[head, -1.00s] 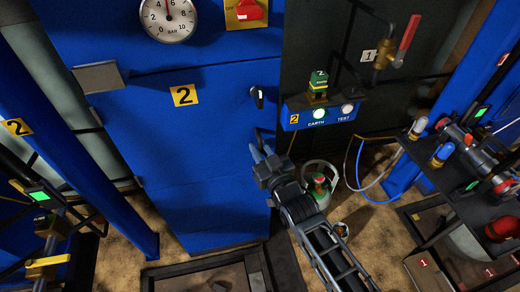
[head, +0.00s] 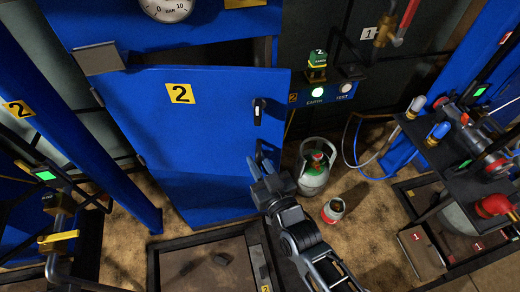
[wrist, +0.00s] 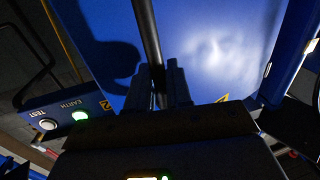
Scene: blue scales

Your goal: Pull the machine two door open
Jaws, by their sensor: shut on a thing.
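The machine two door (head: 150,125) is a blue panel with a yellow "2" label (head: 180,94). It stands ajar, its right side swung out towards me, with a dark gap above its top edge. A black latch (head: 258,111) is near its right edge. My gripper (head: 262,158) is at the door's right edge, below the latch. In the wrist view my gripper (wrist: 163,88) is shut on a dark bar handle (wrist: 147,30) that runs between its fingers, against the blue door face.
A blue box with a lit EARTH lamp (head: 317,92) is right of the door. A gas cylinder (head: 315,172) and a small canister (head: 333,210) stand on the floor right of my gripper. A dark floor frame (head: 190,243) lies before the door. A valve bench (head: 470,150) is at right.

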